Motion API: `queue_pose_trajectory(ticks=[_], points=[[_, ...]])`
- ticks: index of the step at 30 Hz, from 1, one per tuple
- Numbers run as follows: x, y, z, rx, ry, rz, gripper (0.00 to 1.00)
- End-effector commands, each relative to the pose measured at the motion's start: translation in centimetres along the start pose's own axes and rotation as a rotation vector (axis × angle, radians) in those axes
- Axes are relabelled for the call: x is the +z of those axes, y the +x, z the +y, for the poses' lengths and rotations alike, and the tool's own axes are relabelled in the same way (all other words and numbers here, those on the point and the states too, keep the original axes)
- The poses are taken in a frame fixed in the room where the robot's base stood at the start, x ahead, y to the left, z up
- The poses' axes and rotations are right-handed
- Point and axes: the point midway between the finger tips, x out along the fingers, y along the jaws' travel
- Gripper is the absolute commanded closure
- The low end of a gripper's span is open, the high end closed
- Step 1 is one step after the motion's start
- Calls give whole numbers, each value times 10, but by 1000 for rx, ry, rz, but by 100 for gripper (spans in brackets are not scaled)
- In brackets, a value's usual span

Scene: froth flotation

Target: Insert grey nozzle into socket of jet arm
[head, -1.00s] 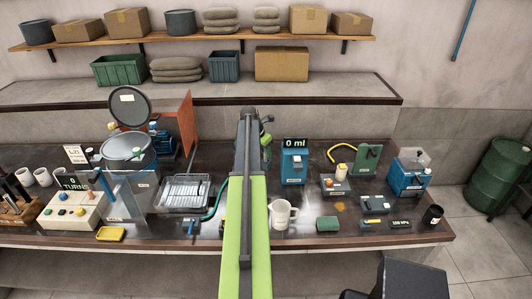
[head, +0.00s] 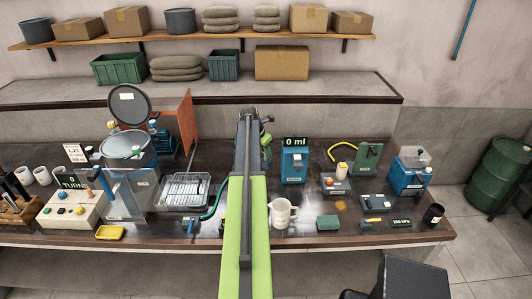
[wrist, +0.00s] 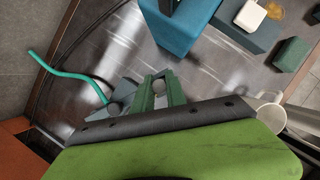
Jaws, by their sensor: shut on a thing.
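My gripper (wrist: 161,90) shows in the wrist view as two dark green fingers. A small grey round piece, which looks like the grey nozzle (wrist: 159,87), sits between them. Most of this piece is hidden by the fingers. A blue-grey part with a round grey knob (wrist: 114,107) lies just left of the fingers; I cannot tell whether it is the jet arm or whether it touches. In the head view my own arm covers the middle of the bench, and only green bits of the gripper end (head: 266,138) show at its far end. The jet arm's socket is not clearly visible.
A blue box reading 0 ml (head: 294,163) stands right of my arm, with a white mug (head: 283,214) nearer the front. A tray of pale bars (head: 184,190) and a teal hose (head: 213,203) lie left. An orange panel (head: 186,118) stands upright behind them.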

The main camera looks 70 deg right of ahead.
Motion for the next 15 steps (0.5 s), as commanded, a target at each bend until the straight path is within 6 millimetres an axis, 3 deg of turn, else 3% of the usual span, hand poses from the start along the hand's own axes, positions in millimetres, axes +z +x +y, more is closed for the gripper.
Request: queue_pose_trajectory(ticks=[15], points=[[-4,10,0,0,0,0,100]])
